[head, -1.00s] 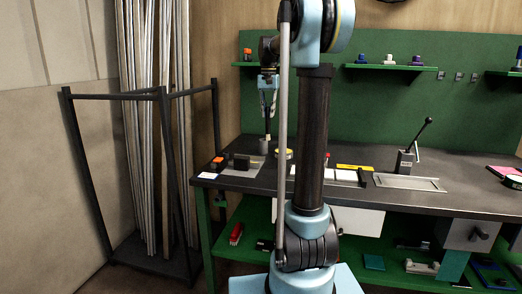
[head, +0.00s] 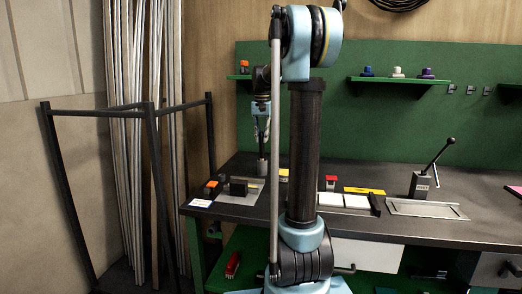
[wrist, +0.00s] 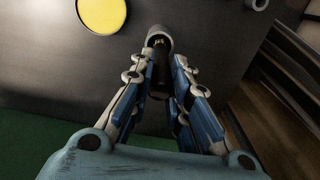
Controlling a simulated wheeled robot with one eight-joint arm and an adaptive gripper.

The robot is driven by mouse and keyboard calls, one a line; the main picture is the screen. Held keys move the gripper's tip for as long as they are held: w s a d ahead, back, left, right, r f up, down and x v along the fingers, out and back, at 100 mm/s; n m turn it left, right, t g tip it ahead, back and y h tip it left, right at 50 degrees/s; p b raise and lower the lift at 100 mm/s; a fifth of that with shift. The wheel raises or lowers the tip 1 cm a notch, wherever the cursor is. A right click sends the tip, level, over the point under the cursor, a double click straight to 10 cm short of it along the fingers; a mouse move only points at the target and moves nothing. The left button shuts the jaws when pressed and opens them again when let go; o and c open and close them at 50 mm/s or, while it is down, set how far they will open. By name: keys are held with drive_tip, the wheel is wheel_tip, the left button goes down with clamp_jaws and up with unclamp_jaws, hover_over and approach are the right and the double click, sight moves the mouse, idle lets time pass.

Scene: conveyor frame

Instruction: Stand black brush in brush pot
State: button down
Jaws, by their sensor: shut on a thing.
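My gripper (head: 262,139) is above the back left of the bench, shut on the black brush (head: 262,151), which hangs nearly upright. The grey brush pot (head: 262,168) stands directly below it on the bench. In the wrist view the fingers (wrist: 160,88) close around the dark brush, and the round pot (wrist: 160,33) lies beyond them. The brush's lower end appears to be at or inside the pot's mouth. How deep it sits, and whether it touches the pot, I cannot tell.
A yellow disc (wrist: 102,13) lies beside the pot. A black block on a grey plate (head: 238,187) and an orange-topped box (head: 212,185) sit near the bench's left edge. A dark rack with long metal bars (head: 150,150) stands left of the bench.

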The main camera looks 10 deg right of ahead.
hover_over(262, 158)
drive_tip(key=w, duration=0.1)
drive_tip(key=shift+d+f, duration=0.15)
drive_tip(key=shift+f, duration=2.15)
drive_tip(key=c, duration=1.5)
unclamp_jaws()
wheel_tip(262, 158, up, 12)
drive_tip(key=shift+r, duration=0.1)
